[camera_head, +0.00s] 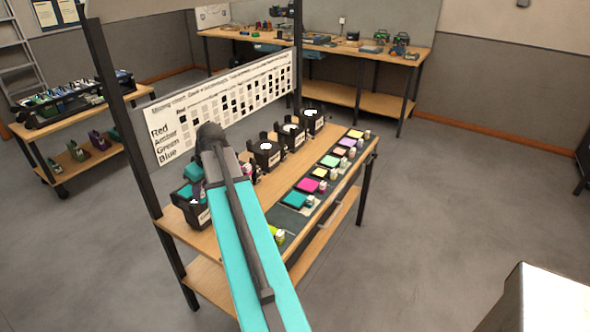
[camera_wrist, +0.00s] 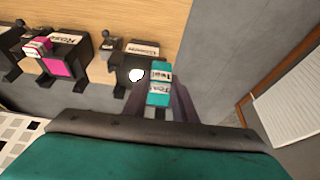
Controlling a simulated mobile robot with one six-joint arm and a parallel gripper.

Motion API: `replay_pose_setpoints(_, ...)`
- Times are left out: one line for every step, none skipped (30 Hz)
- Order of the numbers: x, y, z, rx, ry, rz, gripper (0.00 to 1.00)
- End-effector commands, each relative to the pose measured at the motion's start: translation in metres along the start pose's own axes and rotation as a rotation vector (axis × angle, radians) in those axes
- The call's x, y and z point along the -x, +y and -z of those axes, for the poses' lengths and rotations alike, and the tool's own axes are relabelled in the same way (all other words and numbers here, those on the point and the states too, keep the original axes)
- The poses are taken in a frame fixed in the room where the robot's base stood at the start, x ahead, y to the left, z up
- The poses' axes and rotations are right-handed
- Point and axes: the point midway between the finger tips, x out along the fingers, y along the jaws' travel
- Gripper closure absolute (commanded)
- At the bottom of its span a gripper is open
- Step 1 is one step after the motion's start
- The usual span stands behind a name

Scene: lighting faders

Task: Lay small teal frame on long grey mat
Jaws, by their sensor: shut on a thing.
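My gripper (camera_wrist: 160,96) is shut on a small teal frame (camera_wrist: 160,71) with a white label, seen at the centre of the wrist view. The lettering is too small to read surely. In the head view my arm covers most of the gripper. Teal patches show just left of the arm's end, by a black holder (camera_head: 200,215), and I cannot tell which is the held frame. The long grey mat (camera_head: 287,220) runs along the table's right side in the head view. Its near part is bare beside a teal square, and my arm hides some of it.
Black lamp holders (camera_head: 265,153) stand in a row along the table's middle. Coloured squares and small pots (camera_head: 310,185) line the mat side. A chart board (camera_head: 222,105) stands behind, between dark posts (camera_head: 120,125). A shelf cart is at left, a workbench at the back.

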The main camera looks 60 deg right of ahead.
Motion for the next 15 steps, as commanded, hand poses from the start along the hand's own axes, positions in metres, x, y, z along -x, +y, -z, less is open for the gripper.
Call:
replay_pose_setpoints(0.007,0.016,-0.005,-0.006,0.000,-0.002,0.99)
replay_pose_setpoints(0.009,0.024,-0.010,-0.006,0.000,-0.002,0.99)
replay_pose_setpoints(0.011,0.034,-0.016,-0.007,-0.001,-0.002,0.99)
replay_pose_setpoints(0.013,0.042,-0.020,-0.007,-0.001,-0.002,0.99)
replay_pose_setpoints(0.015,0.049,-0.025,-0.007,-0.001,-0.002,0.99)
replay_pose_setpoints(0.018,0.059,-0.031,-0.008,0.000,-0.002,0.99)
replay_pose_setpoints(0.020,0.066,-0.035,-0.008,0.000,-0.002,0.99)
replay_pose_setpoints(0.022,0.074,-0.040,-0.009,0.000,-0.003,0.99)
replay_pose_setpoints(0.025,0.084,-0.047,-0.008,0.000,-0.003,0.99)
replay_pose_setpoints(0.027,0.091,-0.052,-0.010,0.000,-0.004,0.99)
replay_pose_setpoints(0.029,0.098,-0.057,-0.009,-0.001,-0.003,0.99)
replay_pose_setpoints(0.032,0.108,-0.065,-0.011,0.000,-0.003,0.99)
replay_pose_setpoints(0.035,0.114,-0.070,-0.010,0.000,-0.003,0.99)
replay_pose_setpoints(0.037,0.122,-0.076,-0.012,0.000,-0.004,0.99)
replay_pose_setpoints(0.041,0.131,-0.083,-0.011,0.000,-0.004,0.99)
